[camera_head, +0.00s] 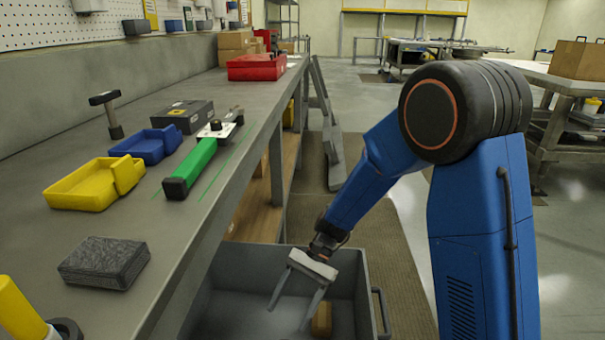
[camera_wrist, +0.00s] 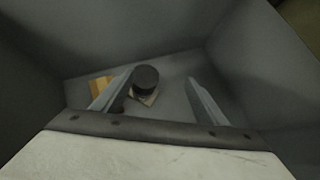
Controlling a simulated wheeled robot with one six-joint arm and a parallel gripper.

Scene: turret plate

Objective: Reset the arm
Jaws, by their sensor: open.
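My blue arm reaches down beside the workbench in the head view. My gripper (camera_head: 290,309) is open, its two fingers pointing down into a grey bin (camera_head: 368,275). In the wrist view my gripper (camera_wrist: 160,96) shows both fingers spread apart, with nothing held between them. Below the fingers, on the bin floor, lie a dark round-topped object (camera_wrist: 145,77) on a pale base and a wooden-coloured block (camera_wrist: 100,86). The left finger partly covers the block. In the head view a wooden-coloured piece (camera_head: 321,319) shows in the bin beside the right finger.
The grey workbench (camera_head: 120,235) runs along the left, its edge close to my arm. On it are a green-handled tool (camera_head: 195,165), yellow (camera_head: 90,185) and blue (camera_head: 150,146) trays, a dark grey block (camera_head: 104,262) and a red box (camera_head: 257,67). Open floor lies beyond my arm.

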